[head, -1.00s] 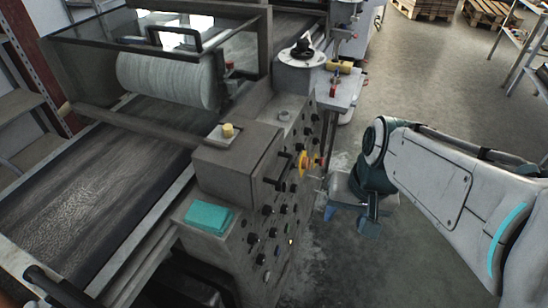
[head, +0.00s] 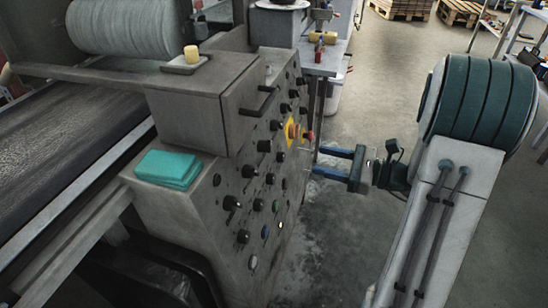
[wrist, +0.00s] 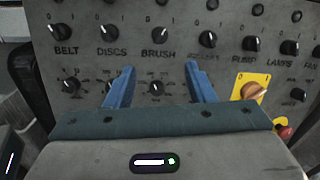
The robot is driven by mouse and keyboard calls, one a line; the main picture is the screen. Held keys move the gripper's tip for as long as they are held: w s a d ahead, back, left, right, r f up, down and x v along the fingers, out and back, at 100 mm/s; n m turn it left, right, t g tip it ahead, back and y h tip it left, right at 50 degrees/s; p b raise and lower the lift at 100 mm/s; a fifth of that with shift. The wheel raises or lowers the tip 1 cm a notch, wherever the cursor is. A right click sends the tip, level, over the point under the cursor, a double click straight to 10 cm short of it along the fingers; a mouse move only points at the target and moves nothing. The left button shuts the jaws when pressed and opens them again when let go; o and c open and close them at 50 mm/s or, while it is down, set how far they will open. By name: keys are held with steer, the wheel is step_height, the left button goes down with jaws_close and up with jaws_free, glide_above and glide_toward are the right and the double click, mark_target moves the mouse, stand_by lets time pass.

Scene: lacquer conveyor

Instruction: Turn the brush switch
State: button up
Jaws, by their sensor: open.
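The brush switch (wrist: 161,34) is a black knob above the word BRUSH on the grey control panel in the wrist view. Its white mark seems to lean right of upright. My gripper (wrist: 162,75) is open and empty, its two blue fingers pointing toward the panel. In the picture the fingertips lie below the BRUSH label, left and right of it, with a smaller dial (wrist: 156,87) between them. In the head view my gripper (head: 325,162) is to the right of the panel (head: 228,248), apart from it. I cannot tell which knob there is BRUSH.
A yellow-backed orange rotary switch (wrist: 253,91) and a red button (wrist: 284,131) sit lower right. Teal cloths (head: 168,168) lie on the machine's ledge. Open floor lies right.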

mark_target(265, 146)
steer(key=b+x, duration=0.2)
steer(key=x, duration=1.1)
steer(key=shift+w+a, duration=0.1)
steer(key=shift+a, duration=0.2)
steer(key=c, duration=1)
